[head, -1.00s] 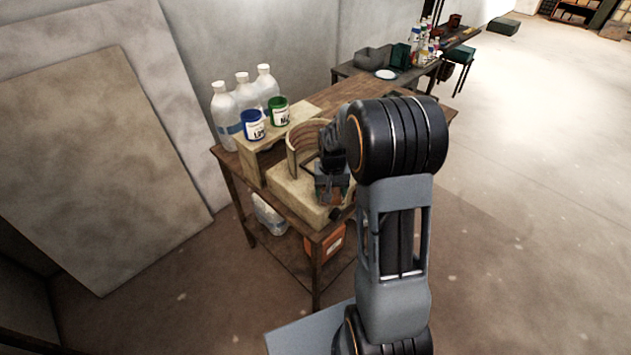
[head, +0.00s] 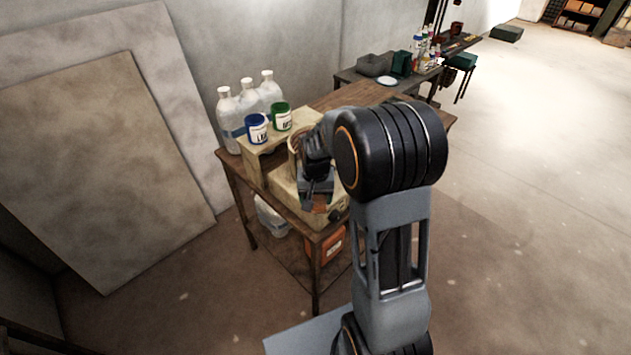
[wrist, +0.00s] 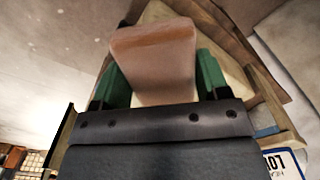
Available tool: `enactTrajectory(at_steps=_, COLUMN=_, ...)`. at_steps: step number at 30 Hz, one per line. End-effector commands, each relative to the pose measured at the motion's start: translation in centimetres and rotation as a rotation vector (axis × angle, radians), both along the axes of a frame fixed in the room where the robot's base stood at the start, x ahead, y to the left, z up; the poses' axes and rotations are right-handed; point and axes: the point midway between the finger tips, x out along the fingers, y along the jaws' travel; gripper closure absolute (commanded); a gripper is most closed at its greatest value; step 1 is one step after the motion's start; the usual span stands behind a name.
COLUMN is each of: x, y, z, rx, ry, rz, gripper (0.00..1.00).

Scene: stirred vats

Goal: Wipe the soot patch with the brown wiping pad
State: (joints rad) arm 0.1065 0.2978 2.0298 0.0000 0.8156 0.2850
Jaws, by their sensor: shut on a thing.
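My gripper (wrist: 156,78) is shut on the brown wiping pad (wrist: 155,50), which sits between its green fingers in the wrist view. In the head view my gripper (head: 316,200) is over the front part of a cream-coloured block on the wooden table (head: 235,187). The pad shows there only as a small brown patch at the fingertips. I cannot tell whether the pad touches the surface below. I do not see the soot patch in either view; my arm and the pad hide part of the block.
A blue-labelled can (head: 256,130) and a green-labelled can (head: 282,117) stand on a raised cream ledge, with clear bottles (head: 247,100) behind. A curved tan wall (head: 295,146) stands close behind my gripper. An orange container (head: 327,246) is on the lower shelf. Large boards (head: 90,160) lean at left.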

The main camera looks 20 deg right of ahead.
Motion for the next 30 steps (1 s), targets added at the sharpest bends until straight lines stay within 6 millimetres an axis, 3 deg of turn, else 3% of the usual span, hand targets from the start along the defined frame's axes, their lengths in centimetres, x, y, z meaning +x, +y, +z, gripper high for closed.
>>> enactTrajectory(at_steps=15, x=0.1, y=0.0, z=4.8, rx=0.0, ry=-0.002, rz=0.001, gripper=0.57)
enactTrajectory(at_steps=30, x=0.1, y=0.0, z=4.8, rx=-0.001, ry=-0.002, rz=0.001, gripper=0.57)
